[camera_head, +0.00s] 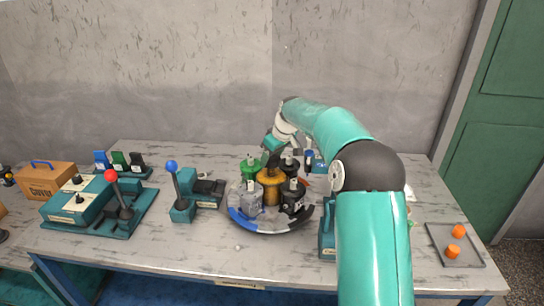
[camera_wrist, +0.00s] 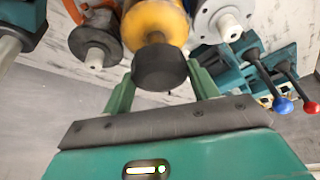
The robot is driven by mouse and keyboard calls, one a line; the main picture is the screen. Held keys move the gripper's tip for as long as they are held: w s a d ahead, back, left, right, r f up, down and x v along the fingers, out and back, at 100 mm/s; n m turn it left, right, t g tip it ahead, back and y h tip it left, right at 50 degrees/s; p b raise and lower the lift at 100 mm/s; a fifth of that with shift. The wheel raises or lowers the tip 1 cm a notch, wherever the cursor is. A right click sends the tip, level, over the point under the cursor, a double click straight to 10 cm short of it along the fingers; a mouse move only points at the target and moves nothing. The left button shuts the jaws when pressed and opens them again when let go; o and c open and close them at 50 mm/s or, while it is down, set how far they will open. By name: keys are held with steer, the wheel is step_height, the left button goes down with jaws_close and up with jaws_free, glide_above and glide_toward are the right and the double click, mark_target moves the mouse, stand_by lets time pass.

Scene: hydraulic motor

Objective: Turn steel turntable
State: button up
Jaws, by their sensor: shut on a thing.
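The steel turntable (camera_head: 268,229) is round, with blue, grey and black rim sections, and sits near the middle of the bench. An orange-yellow post (camera_head: 270,190) stands at its centre, with green, black and grey cylinders around it. My gripper (camera_head: 273,159) comes down from behind onto the top of this post. In the wrist view, the post (camera_wrist: 153,22) ends in a black knob (camera_wrist: 160,68), and the fingers of my gripper (camera_wrist: 162,88) are shut on it from both sides. The far side of the turntable is partly hidden by the cylinders and my gripper.
A blue-knobbed lever unit (camera_head: 180,205) stands just left of the turntable, and a red-knobbed lever box (camera_head: 85,205) farther left. A wooden box (camera_head: 47,180) is at the far left. A tray (camera_head: 472,256) with orange pieces lies at right. My arm covers the right-middle bench.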

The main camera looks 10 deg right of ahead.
steer(key=shift+d+n+g+y, duration=0.15)
steer(key=shift+n+g+y, duration=0.35)
steer(key=shift+n, duration=1.5)
steer(key=shift+w+n+g+y, duration=0.15)
steer(key=shift+n+g+y, duration=0.2)
steer(key=shift+n, duration=0.85)
steer(key=shift+n+g, duration=0.25)
steer(key=shift+n, duration=0.25)
steer(key=o, duration=1.4)
steer(key=shift+r, duration=0.1)
steer(key=v, duration=1.3)
steer(key=shift+d+r, duration=0.1)
steer(key=shift+r, duration=0.2)
